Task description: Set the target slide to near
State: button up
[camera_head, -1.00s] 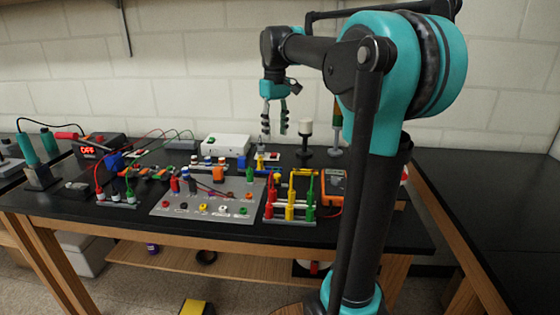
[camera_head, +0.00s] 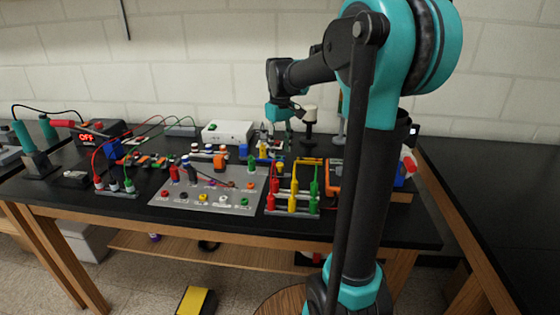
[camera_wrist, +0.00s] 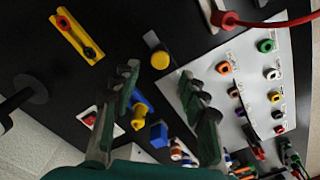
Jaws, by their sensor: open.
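My gripper (camera_head: 275,133) hangs low over the back middle of the bench in the head view. In the wrist view its two green fingers (camera_wrist: 160,76) are apart with nothing held between them. A round yellow piece (camera_wrist: 160,60) lies just beyond the gap between the fingertips. A blue and yellow piece (camera_wrist: 140,108) and a small white plate with a red part (camera_wrist: 92,117) lie beside and partly behind the left finger. I cannot tell for sure which piece is the target slide, nor its setting.
The grey panel with coloured sockets (camera_head: 222,202) lies in front of my gripper. A dark post with a pale top (camera_head: 310,118) stands close behind on the right. A white box (camera_head: 228,132) stands to the left. Red, yellow and green plugs (camera_head: 292,204) stand front right.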

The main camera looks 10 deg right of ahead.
aim_at(280, 164)
jog(key=shift+f, duration=2.7)
jog(key=shift+c, duration=0.5)
grip_shut()
